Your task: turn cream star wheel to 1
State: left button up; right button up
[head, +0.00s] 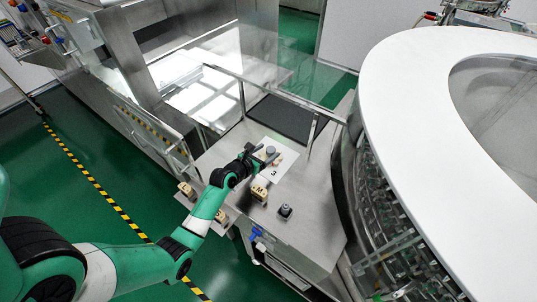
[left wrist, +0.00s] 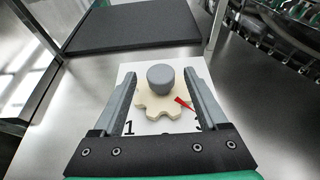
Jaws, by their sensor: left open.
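The cream star wheel (left wrist: 160,103) lies flat on a white plate (left wrist: 127,71) in the left wrist view, with a grey round knob (left wrist: 161,77) standing on its middle. A red pointer (left wrist: 184,103) on the wheel's right side slants down and right, roughly toward a digit partly hidden by the right finger. A black 1 (left wrist: 129,128) shows on the plate at lower left. My left gripper (head: 262,154) is open, its fingers on either side of the wheel and knob. The head view shows a 3 on the plate (head: 286,163). My right gripper is in neither view.
Cream blocks (head: 260,189) and a small dark button box (head: 285,211) are near the plate on the steel counter (head: 312,240). A black mat (head: 283,117) and metal rail lie behind. A large white-topped round machine (head: 390,60) stands right.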

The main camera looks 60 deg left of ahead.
pick_arm(q)
jog(key=shift+w+a+f, duration=0.25)
jog(key=shift+w+a, duration=0.05)
jog(key=shift+w, duration=0.25)
grip_shut()
